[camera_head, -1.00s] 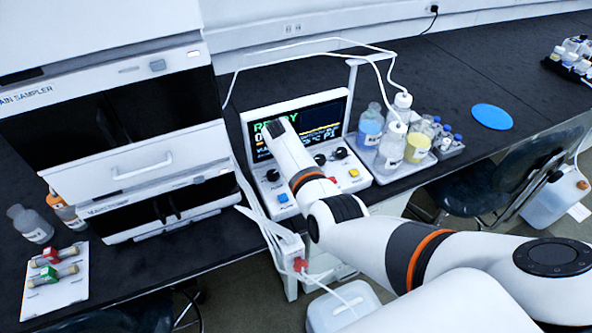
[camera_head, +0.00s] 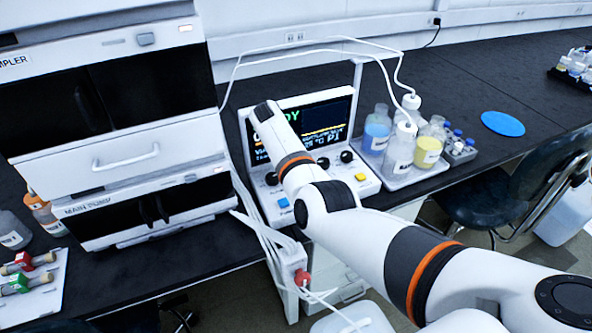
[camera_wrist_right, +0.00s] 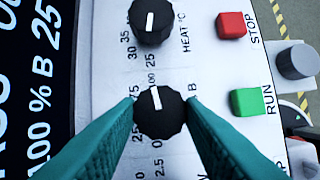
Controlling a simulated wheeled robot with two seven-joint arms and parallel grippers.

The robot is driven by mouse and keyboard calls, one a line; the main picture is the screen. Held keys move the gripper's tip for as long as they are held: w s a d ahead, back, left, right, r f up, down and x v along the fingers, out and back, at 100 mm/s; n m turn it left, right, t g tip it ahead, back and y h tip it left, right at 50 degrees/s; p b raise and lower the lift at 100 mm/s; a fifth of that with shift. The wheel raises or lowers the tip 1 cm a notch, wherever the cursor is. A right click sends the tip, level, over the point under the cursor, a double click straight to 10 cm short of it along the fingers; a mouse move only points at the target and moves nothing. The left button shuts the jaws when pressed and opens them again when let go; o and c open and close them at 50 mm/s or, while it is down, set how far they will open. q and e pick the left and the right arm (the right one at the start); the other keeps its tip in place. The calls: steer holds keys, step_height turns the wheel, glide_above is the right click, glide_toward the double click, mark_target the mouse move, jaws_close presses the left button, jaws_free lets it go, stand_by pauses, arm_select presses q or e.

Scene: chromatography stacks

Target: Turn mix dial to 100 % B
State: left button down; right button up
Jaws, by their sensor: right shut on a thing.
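The mix dial (camera_wrist_right: 159,113) is a black knob with a white pointer line, on the white control panel (camera_wrist_right: 95,95), in the right wrist view. Its pointer points up, at about the 100 mark. My right gripper (camera_wrist_right: 160,112) has teal fingers on either side of this knob and is shut on it. The panel's screen (camera_wrist_right: 38,100) reads "100 % B" at the left edge. In the head view the control unit (camera_head: 372,186) stands on the bench, and my right arm hides the dial and my fingertips. My left gripper is not in view.
Close to the dial are the heat knob (camera_wrist_right: 152,20), a red STOP button (camera_wrist_right: 231,25) and a green RUN button (camera_wrist_right: 247,102). A tray of bottles (camera_head: 407,178) stands right of the unit. White instrument modules (camera_head: 125,160) stand left. Tubing (camera_head: 268,235) hangs in front.

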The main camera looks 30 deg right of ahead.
stand_by(0.4)
steer(key=o, duration=1)
steer(key=shift+r, duration=0.1)
steer(key=v, duration=1.1)
steer(key=shift+a+r, duration=0.15)
steer(key=shift+r, duration=0.2)
steer(key=shift+w, duration=0.1)
